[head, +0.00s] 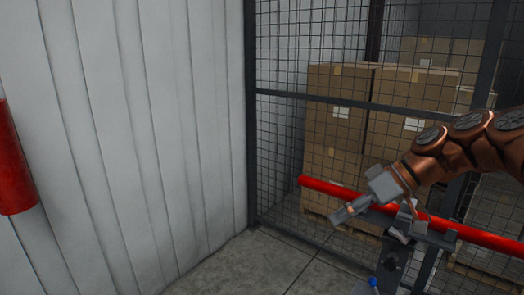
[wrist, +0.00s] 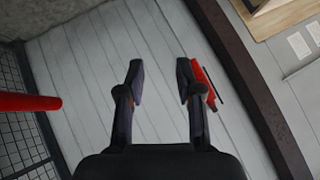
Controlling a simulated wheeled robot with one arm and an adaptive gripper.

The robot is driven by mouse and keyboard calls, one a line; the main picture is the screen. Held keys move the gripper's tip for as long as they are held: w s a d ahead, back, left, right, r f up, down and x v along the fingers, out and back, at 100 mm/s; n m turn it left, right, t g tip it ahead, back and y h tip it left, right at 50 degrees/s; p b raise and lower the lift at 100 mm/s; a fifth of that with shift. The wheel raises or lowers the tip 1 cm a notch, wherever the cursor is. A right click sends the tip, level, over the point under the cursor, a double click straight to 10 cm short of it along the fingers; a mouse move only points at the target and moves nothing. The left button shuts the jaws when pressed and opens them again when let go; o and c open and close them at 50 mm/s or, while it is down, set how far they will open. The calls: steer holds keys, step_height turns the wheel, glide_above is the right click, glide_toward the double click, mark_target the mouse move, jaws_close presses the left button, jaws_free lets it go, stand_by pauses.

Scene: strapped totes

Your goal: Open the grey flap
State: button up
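No grey flap can be made out for certain in either view. My gripper (head: 346,213) is in front of the mesh fence in the head view, pointing down and left. In the wrist view my gripper (wrist: 160,80) has its two dark fingers apart, with nothing between them. Pale grey panelled wall shows beyond the fingers.
A red bar (head: 480,237) runs across close to my gripper; a red bar end (wrist: 30,102) shows at left in the wrist view. Mesh fencing (head: 285,130) stands before stacked cartons (head: 340,110). A red cylinder (head: 12,160) is at far left. Floor (head: 260,265) is clear.

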steer(key=s+a+f+m+g+h, duration=0.1)
steer(key=s+a+f+m+h, duration=0.1)
steer(key=s+a+f, duration=0.3)
steer(key=s+a+f+m+g+h, duration=0.1)
steer(key=s+a+f+g+h, duration=0.15)
steer(key=s, duration=0.55)
steer(key=s+d+f+m+h, duration=0.2)
steer(key=s+f, duration=0.3)
steer(key=s, duration=0.2)
steer(key=s+d+f+m+h, duration=0.2)
steer(key=s+d+f+m, duration=0.1)
steer(key=s+f, duration=0.2)
steer(key=s, duration=0.2)
steer(key=shift+s+d+f+h, duration=0.25)
steer(key=shift+s+d+h, duration=0.05)
steer(key=shift+d+h, duration=0.05)
